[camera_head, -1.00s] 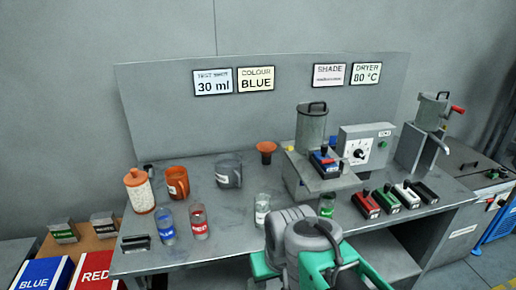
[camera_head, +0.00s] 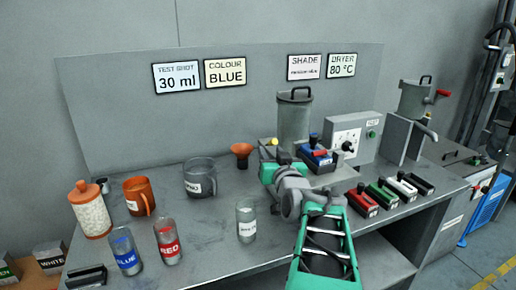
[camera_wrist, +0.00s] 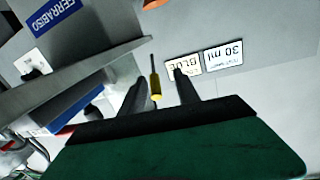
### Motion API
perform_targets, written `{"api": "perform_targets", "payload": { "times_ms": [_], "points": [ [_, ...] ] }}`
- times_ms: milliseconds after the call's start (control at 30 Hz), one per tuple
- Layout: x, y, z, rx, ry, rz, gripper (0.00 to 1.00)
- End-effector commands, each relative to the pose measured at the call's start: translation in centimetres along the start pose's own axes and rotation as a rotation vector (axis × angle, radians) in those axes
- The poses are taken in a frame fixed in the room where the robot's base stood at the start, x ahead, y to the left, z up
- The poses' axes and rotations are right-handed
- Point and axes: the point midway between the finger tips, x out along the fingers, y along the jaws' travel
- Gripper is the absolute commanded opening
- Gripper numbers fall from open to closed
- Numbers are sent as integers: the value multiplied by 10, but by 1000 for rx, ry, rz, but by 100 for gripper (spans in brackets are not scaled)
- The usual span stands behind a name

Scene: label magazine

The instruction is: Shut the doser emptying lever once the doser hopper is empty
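The doser (camera_head: 325,178) stands at the back of the bench with a tall grey lidded hopper (camera_head: 294,118). The lid hides whether the hopper is empty. A thin lever with a yellow handle (camera_wrist: 155,87) shows in the wrist view, most likely the emptying lever; a yellow spot (camera_head: 274,141) shows by my gripper in the head view. My gripper (camera_wrist: 159,78) is open, its two dark fingers on either side of the yellow handle with visible gaps. In the head view my gripper (camera_head: 268,158) is just left of the doser, its fingertips hard to make out.
A clear cup (camera_head: 246,222) stands left of my arm. An orange funnel (camera_head: 241,152), a grey jug (camera_head: 200,178) and an orange mug (camera_head: 139,197) are further left. Several coloured magazines (camera_head: 362,202) lie right of the arm. A second hopper (camera_head: 413,100) with a red handle stands far right.

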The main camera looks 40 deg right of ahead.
Motion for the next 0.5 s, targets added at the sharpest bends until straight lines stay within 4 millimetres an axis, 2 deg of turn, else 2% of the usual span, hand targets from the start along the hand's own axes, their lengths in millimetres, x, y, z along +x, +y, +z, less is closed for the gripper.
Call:
{"api": "perform_targets", "payload": {
  "times_ms": [67, 233, 500],
  "points": [
    [-1, 12, -6, 3, 33, 17, 38],
    [7, 15, -9, 4, 37, 22, 38],
    [57, 14, -10, 4, 35, 20, 38]
  ]
}}
